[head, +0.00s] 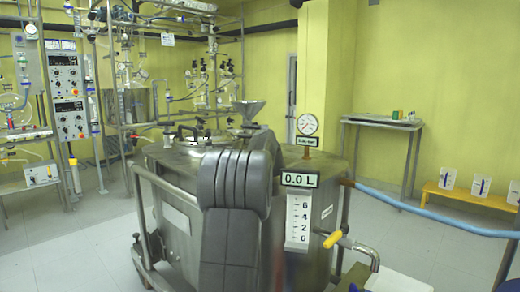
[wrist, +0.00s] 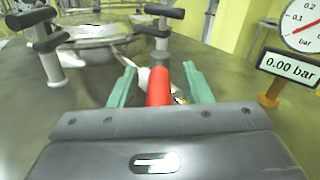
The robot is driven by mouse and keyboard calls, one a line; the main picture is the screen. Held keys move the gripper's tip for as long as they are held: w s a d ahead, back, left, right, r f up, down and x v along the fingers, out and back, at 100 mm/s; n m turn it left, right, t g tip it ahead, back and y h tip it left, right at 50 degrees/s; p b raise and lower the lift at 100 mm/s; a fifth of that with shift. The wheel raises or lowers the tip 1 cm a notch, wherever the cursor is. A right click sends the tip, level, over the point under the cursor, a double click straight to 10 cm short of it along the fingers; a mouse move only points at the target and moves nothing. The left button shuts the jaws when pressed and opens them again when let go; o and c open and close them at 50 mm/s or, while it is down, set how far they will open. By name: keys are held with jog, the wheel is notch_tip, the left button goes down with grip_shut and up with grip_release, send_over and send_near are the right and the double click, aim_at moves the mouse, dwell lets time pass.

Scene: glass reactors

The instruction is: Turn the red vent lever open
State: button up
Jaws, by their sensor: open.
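The red vent lever (wrist: 159,86) shows in the wrist view, standing between the two green fingers of my gripper (wrist: 160,87). The fingers are open, one on each side of the lever, with a visible gap on the right and on the left. I cannot tell how far the lever reaches below the fingertips. The lever's base is partly hidden. In the head view my arm covers the lever and my gripper. The steel reactor vessel (head: 320,222) stands behind my arm there.
A pressure gauge (head: 307,124) stands on the vessel lid; its display (wrist: 290,66) reads 0.00 bar in the wrist view. A round hatch (wrist: 95,32) and dark-knobbed clamps (wrist: 45,42) are at the left.

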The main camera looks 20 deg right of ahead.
notch_tip(320, 180, up, 9)
jog(key=p, duration=0.6)
jog(key=shift+f, duration=0.15)
